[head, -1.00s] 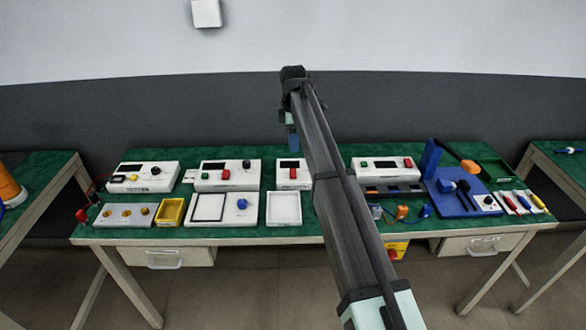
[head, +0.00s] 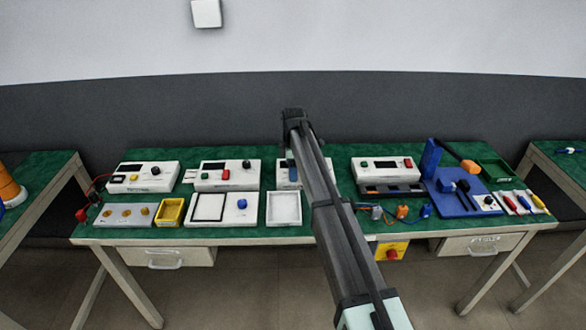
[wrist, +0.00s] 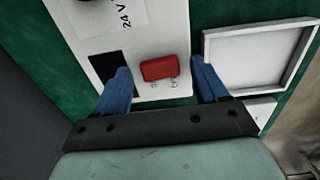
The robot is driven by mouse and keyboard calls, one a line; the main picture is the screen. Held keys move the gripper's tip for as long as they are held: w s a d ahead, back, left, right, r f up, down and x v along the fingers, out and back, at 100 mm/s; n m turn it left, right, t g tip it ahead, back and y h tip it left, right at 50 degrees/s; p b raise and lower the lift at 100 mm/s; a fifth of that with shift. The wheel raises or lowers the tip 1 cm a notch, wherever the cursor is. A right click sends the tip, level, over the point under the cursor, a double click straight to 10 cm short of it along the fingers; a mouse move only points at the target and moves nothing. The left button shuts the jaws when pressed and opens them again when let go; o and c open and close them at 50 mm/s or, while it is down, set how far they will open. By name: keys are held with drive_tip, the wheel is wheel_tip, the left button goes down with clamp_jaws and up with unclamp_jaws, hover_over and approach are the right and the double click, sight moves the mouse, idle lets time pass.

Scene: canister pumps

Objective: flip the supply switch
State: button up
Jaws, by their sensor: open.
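A white supply box (wrist: 145,40) marked "24 V" lies under my gripper in the wrist view, with a dark display (wrist: 112,68) on its face. A red rocker switch (wrist: 159,68) sits near its edge. My gripper (wrist: 160,72) is open and empty, with one blue finger on each side of the red switch. I cannot tell how far above the box the fingertips are.
A white tray (head: 269,208) stands in front of the box, close to one finger in the wrist view (wrist: 212,58). Other instrument boxes stand left (head: 228,184) and right (head: 398,177) on the green table. Bare wall is behind.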

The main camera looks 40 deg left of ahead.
drive_tip(key=shift+c, duration=0.4)
drive_tip(key=c, duration=1)
drive_tip(key=shift+o, duration=0.2)
idle(0.4)
drive_tip(key=o, duration=1)
drive_tip(key=shift+o, duration=0.2)
wheel_tip(320, 180, up, 14)
drive_tip(key=shift+f, duration=0.15)
drive_tip(key=shift+s+d, duration=0.1)
